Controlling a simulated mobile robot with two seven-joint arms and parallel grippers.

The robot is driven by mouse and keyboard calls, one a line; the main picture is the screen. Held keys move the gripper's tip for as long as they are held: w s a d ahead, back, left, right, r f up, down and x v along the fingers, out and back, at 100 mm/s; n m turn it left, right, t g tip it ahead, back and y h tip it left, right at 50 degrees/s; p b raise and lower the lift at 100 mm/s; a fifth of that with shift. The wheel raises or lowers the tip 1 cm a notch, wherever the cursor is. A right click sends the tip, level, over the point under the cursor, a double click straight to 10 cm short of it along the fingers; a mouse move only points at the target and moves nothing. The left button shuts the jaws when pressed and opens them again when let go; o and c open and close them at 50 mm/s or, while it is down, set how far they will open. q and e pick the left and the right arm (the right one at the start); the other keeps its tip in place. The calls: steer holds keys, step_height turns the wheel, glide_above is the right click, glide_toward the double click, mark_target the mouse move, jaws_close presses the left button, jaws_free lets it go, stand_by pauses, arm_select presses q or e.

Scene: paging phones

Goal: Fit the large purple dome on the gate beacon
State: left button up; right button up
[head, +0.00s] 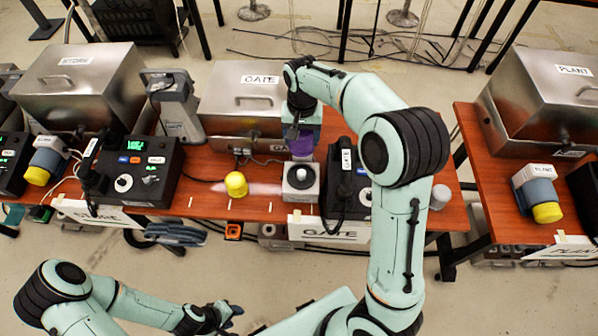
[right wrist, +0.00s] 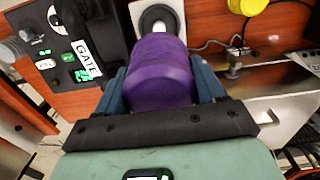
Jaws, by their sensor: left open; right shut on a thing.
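My right gripper (head: 303,128) is shut on the large purple dome (head: 302,146). In the right wrist view the purple dome (right wrist: 160,70) sits between the two blue fingers. The gate beacon (head: 300,184) is a grey box with a round top and a pale bulb, at the table's front edge behind the GATE sign. The dome is beyond the beacon in the head view, apart from it as far as I can tell. My left gripper (head: 226,315) is open and empty, low in front of the table.
A yellow dome (head: 236,184) stands on the table left of the beacon. The gate phone (head: 350,185) is close on the beacon's right. A steel GATE box (head: 235,100) stands behind. The STORE phone (head: 135,172) is left; the PLANT table (head: 480,150) is right, across a gap.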

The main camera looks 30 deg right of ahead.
step_height(320, 180, down, 12)
steer(key=shift+s+f+b, duration=0.1)
steer(key=shift+b, duration=0.25)
steer(key=shift+f, duration=2.35)
arm_select(q)
steer(key=shift+s+f, duration=0.7)
arm_select(e)
steer(key=shift+f, duration=0.2)
steer(key=o, duration=1)
arm_select(q)
steer(key=shift+s+f, duration=0.1)
arm_select(e)
steer(key=shift+o, duration=0.4)
steer(key=shift+r, duration=0.1)
steer(key=shift+r, duration=0.1)
